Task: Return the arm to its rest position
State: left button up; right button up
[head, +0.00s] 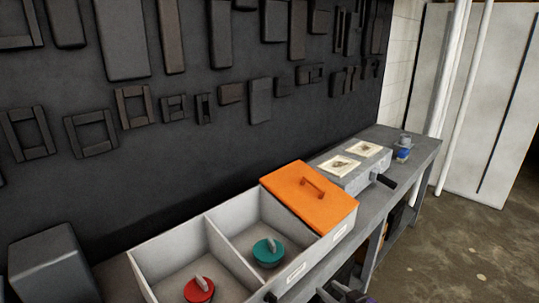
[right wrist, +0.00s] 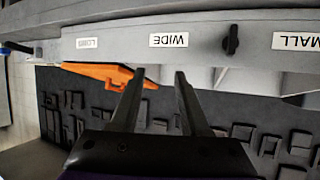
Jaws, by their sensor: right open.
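My right gripper (head: 343,293) shows at the bottom edge of the head view, partly cut off, in front of the workbench. In the right wrist view its two dark fingers (right wrist: 158,76) are apart with nothing between them. Beyond the fingers is the labelled front of the bin (right wrist: 205,42), seen upside down. My left gripper is not in view.
The bin (head: 217,240) has open compartments holding a red disc (head: 199,290) and a teal disc (head: 267,252), plus an orange lid (head: 308,196) at its right end. A grey box with pictured cards (head: 338,166) and a small blue-labelled container (head: 402,152) stand farther right. Open floor (head: 465,245) lies right.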

jog(key=s+f+m+g+h, duration=0.2)
jog(key=s+f+g, duration=0.1)
jog(key=s, duration=0.7)
jog(key=s+f+m+g+h, duration=0.2)
jog(key=s+f+g, duration=0.1)
jog(key=s, duration=0.7)
jog(key=shift+d+f+h, duration=0.3)
jog(key=shift+d+f, duration=0.1)
jog(key=shift+f, duration=0.15)
